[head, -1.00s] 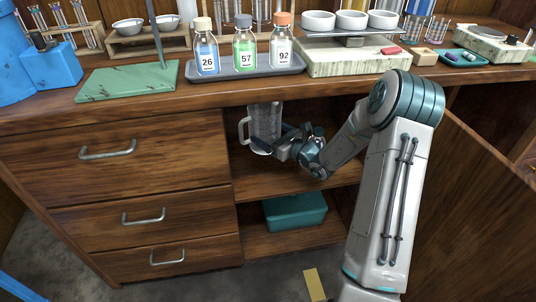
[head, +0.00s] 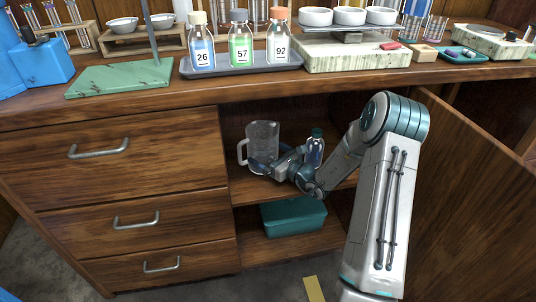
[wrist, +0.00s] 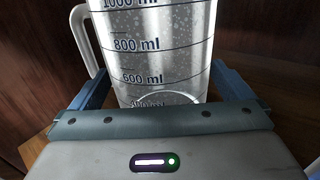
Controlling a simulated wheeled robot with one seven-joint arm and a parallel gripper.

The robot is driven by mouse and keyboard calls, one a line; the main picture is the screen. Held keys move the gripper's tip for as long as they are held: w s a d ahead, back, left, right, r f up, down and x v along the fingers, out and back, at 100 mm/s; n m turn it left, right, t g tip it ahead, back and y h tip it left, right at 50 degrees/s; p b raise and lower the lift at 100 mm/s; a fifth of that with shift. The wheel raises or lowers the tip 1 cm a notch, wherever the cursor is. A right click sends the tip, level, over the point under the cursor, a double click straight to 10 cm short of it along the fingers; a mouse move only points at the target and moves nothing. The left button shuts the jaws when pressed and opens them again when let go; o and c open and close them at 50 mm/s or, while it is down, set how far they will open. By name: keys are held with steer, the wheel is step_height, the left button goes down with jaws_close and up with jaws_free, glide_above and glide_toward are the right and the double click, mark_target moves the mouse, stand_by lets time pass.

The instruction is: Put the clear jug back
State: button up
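The clear jug (head: 263,137) is upright inside the open cupboard, with its handle to the left. Its base is low, at or just above the upper shelf (head: 335,185); my gripper hides the contact. My gripper (head: 264,166) is around the jug's lower part. In the wrist view the jug (wrist: 160,45) shows dark volume marks. My gripper (wrist: 160,75) has one finger on each side of it, and both fingertips appear to touch its wall.
A bottle with a teal cap (head: 317,148) stands right of the jug, close behind my wrist. A teal box (head: 293,217) sits on the lower shelf. The counter above holds a tray (head: 240,68) of bottles. The open door (head: 470,170) is at right.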

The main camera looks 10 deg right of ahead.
steer(key=shift+r, duration=0.2)
steer(key=shift+s+d, duration=0.15)
steer(key=shift+s, duration=0.05)
steer(key=p+v, duration=0.3)
steer(key=v, duration=0.8)
steer(key=shift+s+r, duration=0.1)
steer(key=shift+r, duration=0.05)
steer(key=s+a+r+n+g+y, duration=0.1)
steer(key=s+a+r+n+g, duration=0.3)
steer(key=s+a+n+g, duration=0.35)
steer(key=s+a+r+n+g+y, duration=0.1)
steer(key=s+a+r+n+g, duration=0.2)
steer(key=s+a+n+g, duration=0.4)
steer(key=s+d+r+n+h, duration=0.3)
steer(key=s+n+h, duration=0.3)
steer(key=n, duration=0.1)
steer(key=s+d+r+n+h, duration=0.3)
steer(key=s+d+n+h, duration=0.1)
steer(key=s+n+h, duration=0.1)
steer(key=shift+s+n+t+h, duration=0.45)
steer(key=shift+n+h, duration=0.25)
steer(key=shift+n, duration=0.65)
steer(key=shift+r, duration=0.1)
